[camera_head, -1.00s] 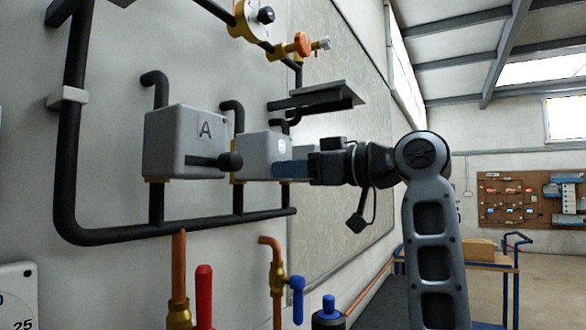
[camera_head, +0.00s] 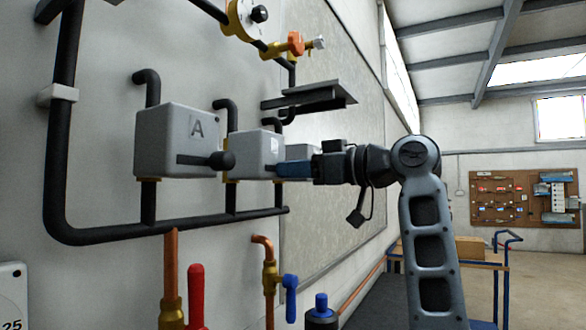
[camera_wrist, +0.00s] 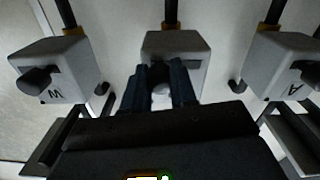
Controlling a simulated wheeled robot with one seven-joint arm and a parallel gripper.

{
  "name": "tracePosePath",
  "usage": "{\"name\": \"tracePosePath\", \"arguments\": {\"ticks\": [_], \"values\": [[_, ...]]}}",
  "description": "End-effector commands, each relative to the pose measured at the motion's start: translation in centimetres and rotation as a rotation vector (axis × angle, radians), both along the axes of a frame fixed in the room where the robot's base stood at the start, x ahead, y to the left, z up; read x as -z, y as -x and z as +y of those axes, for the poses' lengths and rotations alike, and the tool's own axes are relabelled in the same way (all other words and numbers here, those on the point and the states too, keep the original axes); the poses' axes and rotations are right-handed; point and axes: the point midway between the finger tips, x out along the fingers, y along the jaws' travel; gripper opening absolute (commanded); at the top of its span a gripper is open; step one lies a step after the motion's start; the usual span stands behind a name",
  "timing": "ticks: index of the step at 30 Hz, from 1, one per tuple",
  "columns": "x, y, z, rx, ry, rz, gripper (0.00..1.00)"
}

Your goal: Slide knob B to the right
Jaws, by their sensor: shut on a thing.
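Box B (camera_head: 256,147) is a light grey box on the wall pipes, right of box A (camera_head: 185,125) in the head view. My gripper (camera_head: 278,169) reaches in from the right, its blue fingers at the front of box B. In the wrist view, box B (camera_wrist: 172,42) is in the middle and my two fingers (camera_wrist: 160,82) straddle its knob, knob B (camera_wrist: 160,90), closed on it. A dark slot shows on the box face right of the fingers.
Box A's black knob (camera_head: 222,160) sticks out close left of my fingers. A third box (camera_wrist: 55,70) stands left in the wrist view. A dark bracket (camera_head: 310,97) is above my gripper; a blue-handled valve (camera_head: 290,285) is below.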

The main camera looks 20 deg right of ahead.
Motion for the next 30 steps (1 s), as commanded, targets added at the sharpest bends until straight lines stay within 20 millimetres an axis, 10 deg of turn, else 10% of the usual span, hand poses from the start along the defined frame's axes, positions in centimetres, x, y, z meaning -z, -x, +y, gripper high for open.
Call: {"name": "tracePosePath", "arguments": {"ticks": [1,2,10,30], "values": [[-0.1,-0.1,-0.4,0.011,-0.004,-0.002,0.00],[-0.1,-0.1,-0.4,0.011,-0.004,-0.002,0.28],[-0.1,-0.1,-0.3,0.009,-0.002,-0.001,0.53],[0.1,4.6,-3.7,0.010,-0.002,-0.003,0.53]]}}
